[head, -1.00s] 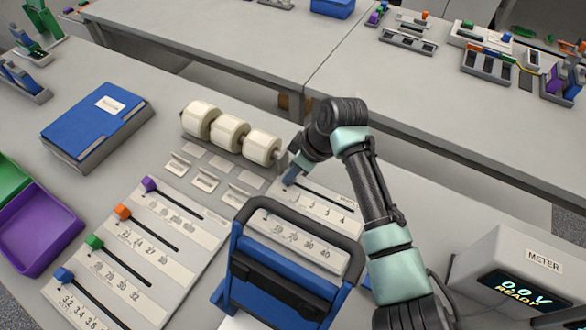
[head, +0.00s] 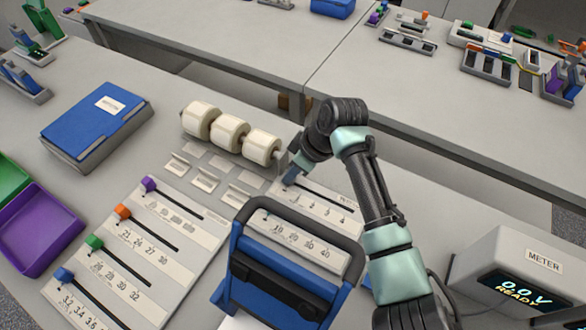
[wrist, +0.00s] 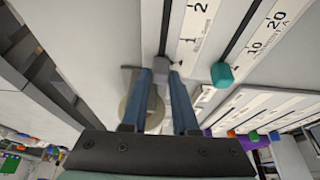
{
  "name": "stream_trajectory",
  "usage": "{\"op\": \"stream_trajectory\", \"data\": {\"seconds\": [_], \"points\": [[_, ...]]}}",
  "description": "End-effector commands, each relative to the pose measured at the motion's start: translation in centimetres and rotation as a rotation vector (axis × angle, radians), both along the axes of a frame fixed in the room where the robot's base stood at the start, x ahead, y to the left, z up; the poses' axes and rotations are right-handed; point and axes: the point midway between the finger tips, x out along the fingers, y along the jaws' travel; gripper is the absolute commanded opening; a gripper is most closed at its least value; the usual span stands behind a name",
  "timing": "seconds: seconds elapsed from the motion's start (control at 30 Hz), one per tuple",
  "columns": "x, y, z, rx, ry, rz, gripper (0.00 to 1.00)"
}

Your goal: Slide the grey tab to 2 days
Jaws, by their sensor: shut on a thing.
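The grey tab (wrist: 161,64) shows in the wrist view between the tips of my two blue fingers, which are shut on it. The scale strip (wrist: 193,40) runs beside the slot. In the head view my gripper (head: 290,178) is at the left end of this slider panel (head: 318,208), marked 1 to 4. My fingers hide the tab there.
A teal tab (wrist: 222,74) is on the neighbouring slider. A blue case with a dark handle (head: 300,222) stands close in front of the panel. White rolls (head: 228,133) stand just left of my gripper. The meter (head: 520,270) at right reads 0.0 V READY.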

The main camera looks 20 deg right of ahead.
Motion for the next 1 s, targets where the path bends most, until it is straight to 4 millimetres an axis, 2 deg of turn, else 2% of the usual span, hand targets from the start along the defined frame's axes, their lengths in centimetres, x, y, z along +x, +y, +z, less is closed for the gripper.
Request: {"op": "stream_trajectory", "data": {"seconds": [0.4, 0.47, 0.73, 0.83, 1.0], "points": [[-0.1, -0.2, 0.1, 0.0, 0.0, -0.001, 0.0], [-0.7, -0.6, 0.2, 0.002, 0.0, -0.004, 0.0], [-4.9, -3.8, 0.3, 0.003, 0.001, -0.006, 0.0], [-5.6, -4.4, 0.1, 0.0, 0.001, -0.003, 0.0], [-5.7, -4.5, 0.0, -0.001, -0.001, 0.0, 0.0]]}}
